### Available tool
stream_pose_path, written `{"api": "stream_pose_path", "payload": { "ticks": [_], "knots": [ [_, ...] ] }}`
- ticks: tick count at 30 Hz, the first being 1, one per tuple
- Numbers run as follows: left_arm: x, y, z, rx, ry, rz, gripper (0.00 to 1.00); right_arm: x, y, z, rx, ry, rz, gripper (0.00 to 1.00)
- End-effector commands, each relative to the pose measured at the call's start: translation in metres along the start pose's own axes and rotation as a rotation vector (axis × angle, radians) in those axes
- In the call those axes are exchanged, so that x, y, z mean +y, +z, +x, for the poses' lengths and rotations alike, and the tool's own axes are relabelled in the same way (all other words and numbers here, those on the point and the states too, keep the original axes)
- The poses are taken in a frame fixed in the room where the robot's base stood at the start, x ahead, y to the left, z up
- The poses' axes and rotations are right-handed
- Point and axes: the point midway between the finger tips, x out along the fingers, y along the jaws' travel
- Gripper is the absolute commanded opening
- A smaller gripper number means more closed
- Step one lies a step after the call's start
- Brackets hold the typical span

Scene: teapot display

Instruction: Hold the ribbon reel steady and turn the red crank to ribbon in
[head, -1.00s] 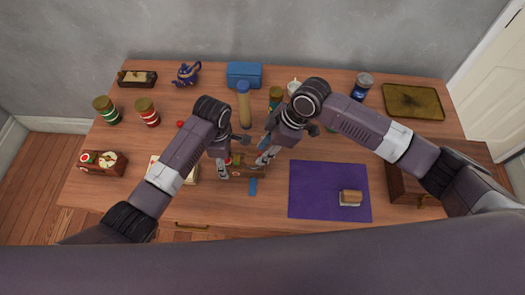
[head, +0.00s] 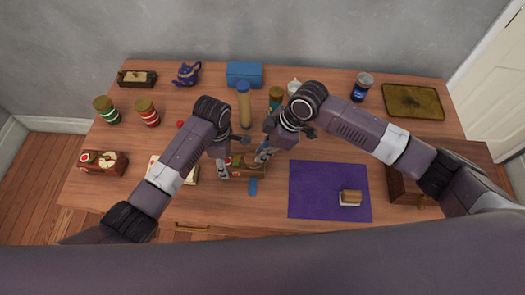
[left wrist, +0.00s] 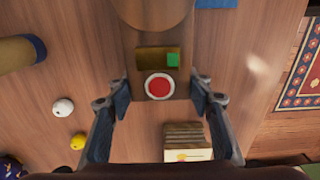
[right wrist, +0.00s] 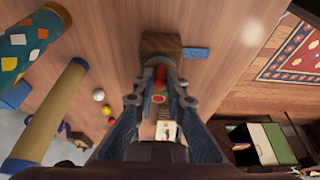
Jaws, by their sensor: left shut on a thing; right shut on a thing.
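The ribbon reel (head: 246,160) is a small brown wooden body near the table's front middle, partly hidden by my grippers. In the left wrist view its wooden body (left wrist: 160,30) carries a gold bar, a green square and a red disc with a white rim. My left gripper (head: 224,172) is shut on its left end, one finger on each side of the wood (left wrist: 160,96). My right gripper (head: 262,157) is at the reel's right side. In the right wrist view a red piece, apparently the crank (right wrist: 160,75), lies between its fingers, which mostly hide it.
A blue block (head: 253,187) lies just in front of the reel. A purple mat (head: 310,190) lies to the right. A yellow-brown cylinder (head: 244,108) and a patterned teal jar (head: 275,99) stand close behind.

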Motion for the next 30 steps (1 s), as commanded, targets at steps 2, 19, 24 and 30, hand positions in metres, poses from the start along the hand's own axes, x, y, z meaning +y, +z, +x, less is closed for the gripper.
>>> {"api": "stream_pose_path", "payload": {
  "ticks": [2,19,24,30],
  "knots": [
    [0.000,0.000,0.000,0.000,0.001,0.000,0.11,-0.001,0.000,0.000,-0.001,0.006,0.016,0.00],
    [0.000,0.000,0.000,0.000,0.000,0.000,0.11,-0.013,-0.003,0.002,0.001,0.163,0.397,0.00],
    [0.000,0.000,0.000,0.000,0.000,0.000,0.11,-0.017,-0.006,0.002,0.002,0.224,0.547,0.00],
    [0.000,0.000,0.000,0.000,0.000,0.000,0.11,-0.021,-0.009,0.004,0.002,0.297,0.724,0.00]
  ]
}}
